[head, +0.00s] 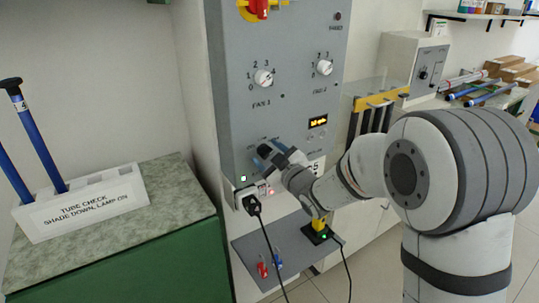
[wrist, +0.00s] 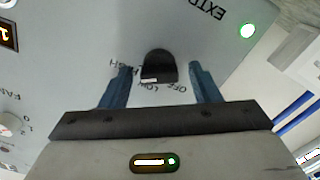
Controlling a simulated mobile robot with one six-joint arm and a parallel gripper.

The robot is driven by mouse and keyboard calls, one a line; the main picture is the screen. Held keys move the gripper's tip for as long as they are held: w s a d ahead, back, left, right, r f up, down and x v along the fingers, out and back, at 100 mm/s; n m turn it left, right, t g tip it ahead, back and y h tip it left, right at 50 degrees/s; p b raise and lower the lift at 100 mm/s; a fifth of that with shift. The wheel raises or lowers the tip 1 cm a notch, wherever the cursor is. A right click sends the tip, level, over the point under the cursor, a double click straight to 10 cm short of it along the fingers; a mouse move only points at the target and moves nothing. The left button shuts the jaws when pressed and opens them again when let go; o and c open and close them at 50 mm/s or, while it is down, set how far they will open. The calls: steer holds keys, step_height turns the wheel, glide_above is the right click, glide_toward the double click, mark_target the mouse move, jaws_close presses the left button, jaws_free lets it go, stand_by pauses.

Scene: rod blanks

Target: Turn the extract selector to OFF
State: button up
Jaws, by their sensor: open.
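The extract selector (wrist: 160,62) is a black knob on the grey panel, under the partly visible, upside-down "EXTR" lettering in the wrist view. Its white mark (wrist: 150,80) is at the lower edge, closest to the LOW label; HIGH is to the left and OFF to the right. My gripper (wrist: 158,70) is open, with one blue finger on each side of the knob and visible gaps between. In the head view my gripper (head: 268,152) is at the lower part of the panel and hides the selector.
The grey panel (head: 235,85) also carries two white numbered fan knobs (head: 263,77) (head: 324,67), an amber display (head: 318,122) and a green light (head: 243,178). Below are a black plug (head: 251,204) with a hanging cable and a grey shelf (head: 255,250). A green-sided bench (head: 130,262) stands left.

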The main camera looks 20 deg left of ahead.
steer(key=shift+c, duration=0.3)
steer(key=c, duration=0.9)
